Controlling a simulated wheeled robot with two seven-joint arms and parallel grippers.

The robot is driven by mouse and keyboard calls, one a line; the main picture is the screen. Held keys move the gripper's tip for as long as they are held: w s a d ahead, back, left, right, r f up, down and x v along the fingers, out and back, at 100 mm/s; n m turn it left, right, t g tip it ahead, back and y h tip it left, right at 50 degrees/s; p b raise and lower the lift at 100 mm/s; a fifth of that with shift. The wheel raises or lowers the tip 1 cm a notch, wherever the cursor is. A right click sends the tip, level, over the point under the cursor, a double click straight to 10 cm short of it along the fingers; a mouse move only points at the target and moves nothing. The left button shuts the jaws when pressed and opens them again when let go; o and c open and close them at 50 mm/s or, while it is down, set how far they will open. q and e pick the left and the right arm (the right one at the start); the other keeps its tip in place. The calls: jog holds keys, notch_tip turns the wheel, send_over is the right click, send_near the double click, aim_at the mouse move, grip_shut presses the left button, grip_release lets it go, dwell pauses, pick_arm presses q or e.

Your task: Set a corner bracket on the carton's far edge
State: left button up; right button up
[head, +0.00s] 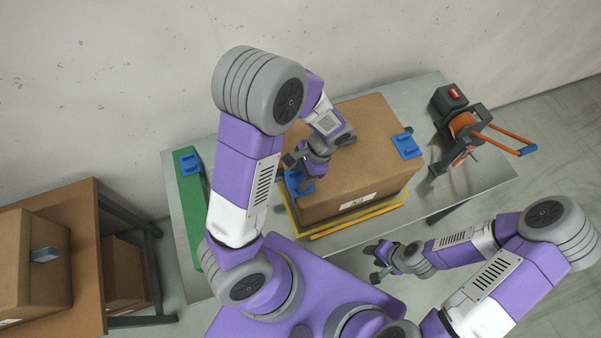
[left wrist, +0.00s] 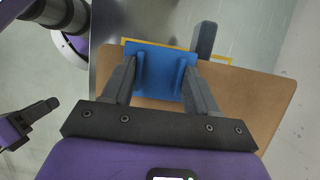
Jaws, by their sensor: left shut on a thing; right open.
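The brown carton (head: 365,130) sits on the metal table, and its top also shows in the left wrist view (left wrist: 262,100). My left gripper (head: 302,174) is shut on a blue corner bracket (head: 297,186) at the carton's left end. In the left wrist view the bracket (left wrist: 160,68) is between the two fingers (left wrist: 160,88), over the carton's edge; whether it touches the carton I cannot tell. A second blue bracket (head: 406,144) sits on the carton's right edge. My right gripper (head: 375,264) is open and empty in front of the table.
A third blue bracket (head: 191,164) lies on a green mat (head: 186,192) at the table's left. A yellow frame (head: 360,219) lies under the carton. A strapping tool with an orange handle (head: 462,122) stands at right. More cartons (head: 45,270) are on a rack at left.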

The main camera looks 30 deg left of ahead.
pick_arm(q)
jog(key=shift+f, duration=0.1)
dwell(0.3)
jog(key=o, duration=1.1)
jog(key=shift+o, duration=0.6)
jog(key=shift+o, duration=0.7)
notch_tip(320, 180, up, 7)
jog(key=p, duration=0.5)
jog(key=shift+p, duration=0.4)
